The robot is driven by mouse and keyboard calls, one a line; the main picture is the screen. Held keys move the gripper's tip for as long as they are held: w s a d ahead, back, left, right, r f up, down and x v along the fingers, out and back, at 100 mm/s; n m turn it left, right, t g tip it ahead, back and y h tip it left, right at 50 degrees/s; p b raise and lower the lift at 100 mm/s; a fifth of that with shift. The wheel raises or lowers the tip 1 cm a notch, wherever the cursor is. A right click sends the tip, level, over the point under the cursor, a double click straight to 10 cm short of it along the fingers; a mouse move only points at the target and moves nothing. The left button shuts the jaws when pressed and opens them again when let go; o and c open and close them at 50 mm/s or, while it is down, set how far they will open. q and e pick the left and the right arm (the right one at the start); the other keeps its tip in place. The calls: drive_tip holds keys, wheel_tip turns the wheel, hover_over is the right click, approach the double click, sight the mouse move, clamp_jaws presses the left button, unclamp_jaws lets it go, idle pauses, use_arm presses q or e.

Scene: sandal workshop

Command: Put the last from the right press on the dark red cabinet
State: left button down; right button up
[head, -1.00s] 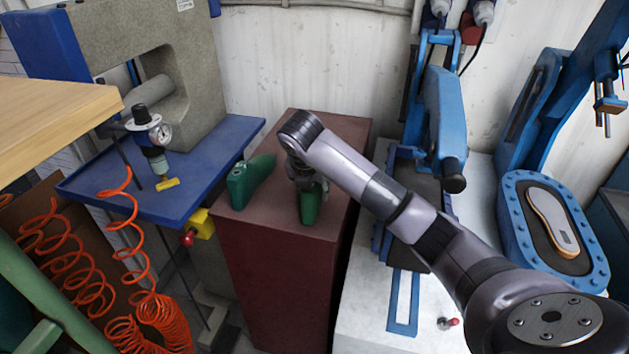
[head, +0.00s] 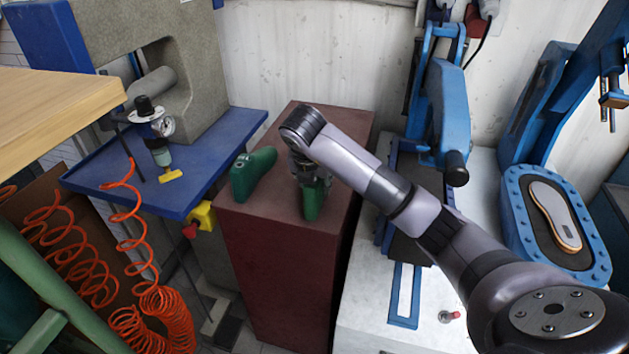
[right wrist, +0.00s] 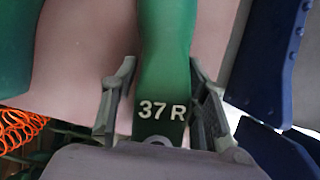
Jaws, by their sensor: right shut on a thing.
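My right gripper (head: 309,183) is shut on a green last (head: 314,203) over the top of the dark red cabinet (head: 275,280). In the right wrist view the held last (right wrist: 165,50) lies between the two fingers of my gripper (right wrist: 163,80) and bears the white mark "37 R". I cannot tell whether its underside touches the cabinet top. A second green last (head: 253,174) lies on the cabinet to the left, apart from the held one. My left gripper is not in view.
A blue press (head: 446,112) stands on a white base right of the cabinet. Farther right, an oval blue press bed (head: 512,205) holds an insole (head: 553,216). A blue tray table (head: 190,190) with a gauge stands left, near an orange coiled hose (head: 165,310).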

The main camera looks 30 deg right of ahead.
drive_tip(key=shift+f, duration=0.15)
idle(0.5)
drive_tip(key=o, duration=1.2)
drive_tip(key=shift+f, duration=0.1)
drive_tip(key=shift+s+a+r, duration=0.1)
drive_tip(key=shift+r, duration=0.3)
drive_tip(key=v, duration=0.2)
drive_tip(key=shift+s+a+r, duration=0.2)
drive_tip(key=s+a, duration=0.8)
drive_tip(key=shift+s+a+f, duration=0.1)
